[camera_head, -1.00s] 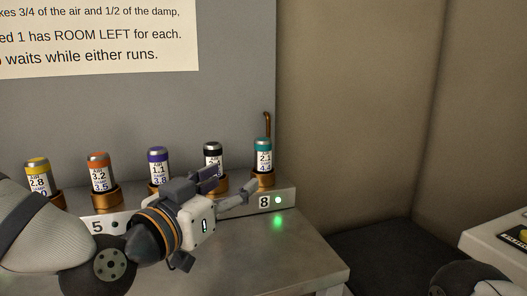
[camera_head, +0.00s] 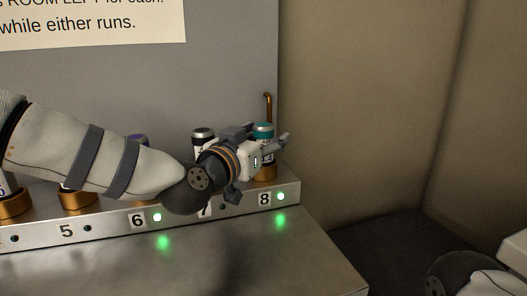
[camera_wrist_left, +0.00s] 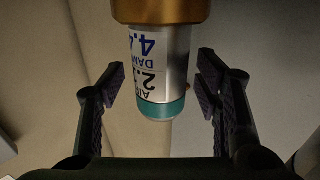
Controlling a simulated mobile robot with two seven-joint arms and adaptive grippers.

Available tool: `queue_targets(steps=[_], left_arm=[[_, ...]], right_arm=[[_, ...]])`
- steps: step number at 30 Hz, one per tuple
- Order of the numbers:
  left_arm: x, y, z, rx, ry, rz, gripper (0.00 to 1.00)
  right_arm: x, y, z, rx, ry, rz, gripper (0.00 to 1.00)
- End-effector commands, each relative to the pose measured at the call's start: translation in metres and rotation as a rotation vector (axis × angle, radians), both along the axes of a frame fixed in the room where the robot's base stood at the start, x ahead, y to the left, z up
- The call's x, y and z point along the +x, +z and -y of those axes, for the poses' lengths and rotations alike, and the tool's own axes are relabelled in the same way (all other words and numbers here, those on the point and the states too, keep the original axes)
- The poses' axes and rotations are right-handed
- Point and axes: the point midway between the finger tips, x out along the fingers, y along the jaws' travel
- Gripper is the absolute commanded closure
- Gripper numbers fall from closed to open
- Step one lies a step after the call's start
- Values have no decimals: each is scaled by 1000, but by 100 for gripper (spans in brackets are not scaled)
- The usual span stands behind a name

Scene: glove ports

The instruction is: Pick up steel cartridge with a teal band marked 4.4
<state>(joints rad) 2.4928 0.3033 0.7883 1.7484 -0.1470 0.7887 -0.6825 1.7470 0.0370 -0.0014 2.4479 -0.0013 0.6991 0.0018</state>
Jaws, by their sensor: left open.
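The steel cartridge with a teal band (camera_head: 264,130) stands upright in a brass socket at position 8, the right end of the rack. In the left wrist view the cartridge (camera_wrist_left: 160,70) shows upside down, with its white label reading 2.1 and a partly cut-off 4.4. My left gripper (camera_head: 280,142) is at the cartridge and hides part of it in the head view. In the left wrist view its open fingers (camera_wrist_left: 160,82) stand on either side of the cartridge, with a gap on both sides. My right gripper is not in view.
A black-banded cartridge (camera_head: 203,133) stands just left, behind my left arm. A purple-topped one (camera_head: 138,140) is farther left. The steel rack (camera_head: 110,225) has numbered positions and green lights. A thin copper pipe (camera_head: 268,105) rises behind position 8. The rack's front ledge is clear.

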Motion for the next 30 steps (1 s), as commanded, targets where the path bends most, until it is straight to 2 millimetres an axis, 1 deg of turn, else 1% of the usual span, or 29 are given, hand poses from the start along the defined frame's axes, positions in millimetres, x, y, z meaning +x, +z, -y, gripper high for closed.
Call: queue_targets(steps=[5, 6, 8, 9, 11, 12, 13, 20, 23, 26, 28, 29, 30], left_arm=[[1, 1, 0, 0, 0, 1, 42], [0, 1, 0, 0, 0, 1, 47], [0, 1, 0, 0, 0, 1, 60], [0, 1, 0, 0, 0, 1, 69], [0, 1, 0, 0, 0, 1, 83], [0, 1, 0, 0, 0, 1, 92], [0, 1, 0, 0, 0, 1, 99], [0, 2, 0, 0, 1, 3, 100], [0, 7, 0, 0, 1, 4, 100], [0, 21, 0, 0, 1, 10, 100], [0, 38, 0, 0, 2, 13, 100], [-5, 47, 0, 1, 0, 15, 100], [-15, 57, 0, 2, -1, 17, 100]], right_arm=[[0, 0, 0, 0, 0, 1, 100], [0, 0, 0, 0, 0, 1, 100], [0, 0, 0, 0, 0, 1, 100], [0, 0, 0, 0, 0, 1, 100], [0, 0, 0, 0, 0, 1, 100], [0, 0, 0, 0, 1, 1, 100], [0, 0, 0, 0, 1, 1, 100], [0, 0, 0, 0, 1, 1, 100], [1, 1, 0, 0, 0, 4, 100], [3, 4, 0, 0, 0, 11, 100], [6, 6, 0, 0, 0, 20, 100], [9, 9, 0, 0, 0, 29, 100], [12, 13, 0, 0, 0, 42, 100]])
